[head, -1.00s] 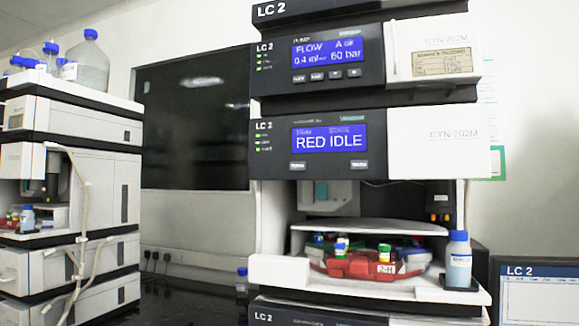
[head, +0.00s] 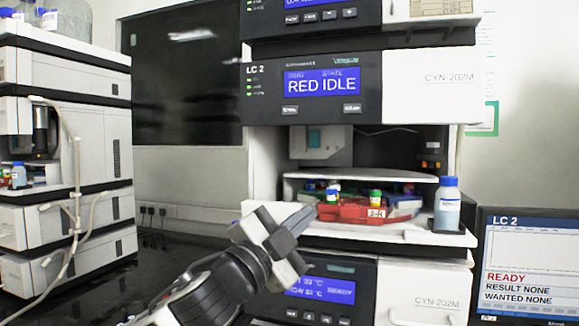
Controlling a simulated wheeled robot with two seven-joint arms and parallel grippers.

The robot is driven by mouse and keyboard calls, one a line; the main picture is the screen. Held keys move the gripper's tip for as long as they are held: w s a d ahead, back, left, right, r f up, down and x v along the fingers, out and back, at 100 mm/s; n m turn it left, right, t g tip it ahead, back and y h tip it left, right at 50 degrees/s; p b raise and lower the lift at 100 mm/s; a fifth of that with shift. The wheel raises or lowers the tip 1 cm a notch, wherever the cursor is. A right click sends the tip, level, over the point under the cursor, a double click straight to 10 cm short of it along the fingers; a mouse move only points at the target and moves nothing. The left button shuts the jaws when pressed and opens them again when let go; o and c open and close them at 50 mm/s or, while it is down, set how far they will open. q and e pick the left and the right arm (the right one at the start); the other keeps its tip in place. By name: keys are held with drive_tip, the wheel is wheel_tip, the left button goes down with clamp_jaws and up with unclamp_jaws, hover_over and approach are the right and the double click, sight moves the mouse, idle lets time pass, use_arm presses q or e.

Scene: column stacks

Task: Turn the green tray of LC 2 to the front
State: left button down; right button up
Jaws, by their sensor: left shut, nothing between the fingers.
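The LC 2 stack stands at centre right in the head view, and its sampler display (head: 322,83) reads RED IDLE. In the open bay below, the red tray (head: 345,211) faces the front, with a 2-R label and vials with yellow and green caps. Part of a green tray (head: 395,188) seems to show behind it, mostly hidden under the white shelf. My left gripper (head: 303,218) is shut and empty, its tip in front of the bay's left side near the red tray. I cannot tell whether it touches the tray. My right gripper is not in view.
A blue-capped bottle (head: 447,205) stands on the bay's right ledge. A monitor (head: 528,265) at the lower right reads READY, RESULT NONE, WANTED NONE. Another instrument stack (head: 65,165) stands at the left. The dark bench (head: 170,265) between them is mostly clear.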

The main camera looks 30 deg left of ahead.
sight(290, 110)
use_arm(q)
drive_tip(key=s+a+r+m+t, duration=0.1)
drive_tip(key=s+r, duration=0.3)
drive_tip(key=r, duration=0.4)
drive_tip(key=s+a+r+m+t, duration=0.1)
drive_tip(key=s+r+m+t, duration=0.1)
drive_tip(key=r, duration=0.6)
drive_tip(key=shift+s+a+r+m+t, duration=0.4)
drive_tip(key=shift+s+t, duration=0.2)
drive_tip(key=shift+s, duration=0.3)
drive_tip(key=shift+w+a+p, duration=0.25)
drive_tip(key=shift+w+a, duration=0.1)
drive_tip(key=shift+w, duration=1.1)
drive_tip(key=shift+w+a+p, duration=0.3)
drive_tip(key=shift+w, duration=1.1)
drive_tip(key=shift+w+a+p, duration=0.25)
drive_tip(key=shift+w+a, duration=0.1)
drive_tip(key=shift+w, duration=1.1)
drive_tip(key=shift+w, duration=0.15)
drive_tip(key=shift+w+a, duration=0.1)
drive_tip(key=shift+w, duration=0.15)
drive_tip(key=shift+w+a, duration=0.1)
drive_tip(key=shift+w, duration=0.3)
drive_tip(key=shift+s+d, duration=0.2)
drive_tip(key=shift+s, duration=0.6)
